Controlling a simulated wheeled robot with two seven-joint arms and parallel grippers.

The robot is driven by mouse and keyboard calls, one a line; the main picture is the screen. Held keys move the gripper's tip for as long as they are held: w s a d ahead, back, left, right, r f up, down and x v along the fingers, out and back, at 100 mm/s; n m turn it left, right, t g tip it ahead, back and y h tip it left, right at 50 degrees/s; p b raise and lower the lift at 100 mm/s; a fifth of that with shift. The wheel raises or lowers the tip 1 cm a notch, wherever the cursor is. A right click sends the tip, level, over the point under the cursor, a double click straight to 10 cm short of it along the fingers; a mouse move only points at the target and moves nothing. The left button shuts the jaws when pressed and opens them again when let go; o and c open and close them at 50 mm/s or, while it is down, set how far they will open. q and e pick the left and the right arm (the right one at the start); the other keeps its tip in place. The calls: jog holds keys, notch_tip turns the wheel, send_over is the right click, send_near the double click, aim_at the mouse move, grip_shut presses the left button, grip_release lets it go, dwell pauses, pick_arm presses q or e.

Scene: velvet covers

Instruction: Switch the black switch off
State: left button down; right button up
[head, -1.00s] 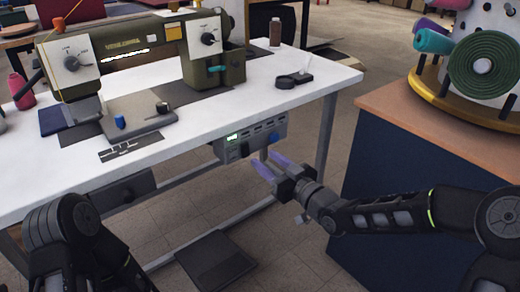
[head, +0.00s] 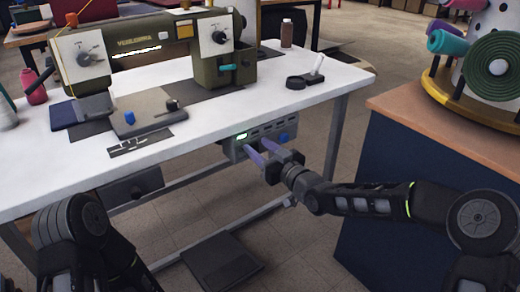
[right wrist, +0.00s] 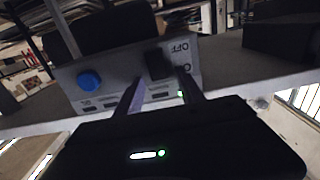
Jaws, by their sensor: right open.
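The black switch (right wrist: 158,64) is beside the "OFF" label there. My right gripper (head: 256,150) is open, its purple fingers pointing at the panel. In the right wrist view its fingertips (right wrist: 160,80) lie on either side of the switch; contact is unclear. My left gripper is out of view.
A sewing machine (head: 150,52) stands on the white table (head: 235,108). A table leg (head: 332,135) stands right of the box. A black pedal (head: 222,264) lies on the floor below. A blue cabinet (head: 375,190) with fabric rolls stands at the right.

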jog(key=shift+c, duration=0.4)
grip_shut()
jog(key=f+t+y+b, duration=0.1)
jog(key=t+b, duration=0.1)
jog(key=b, duration=0.6)
jog(key=shift+s+d+f, duration=0.15)
jog(key=shift+y, duration=0.3)
jog(key=shift+r, duration=0.3)
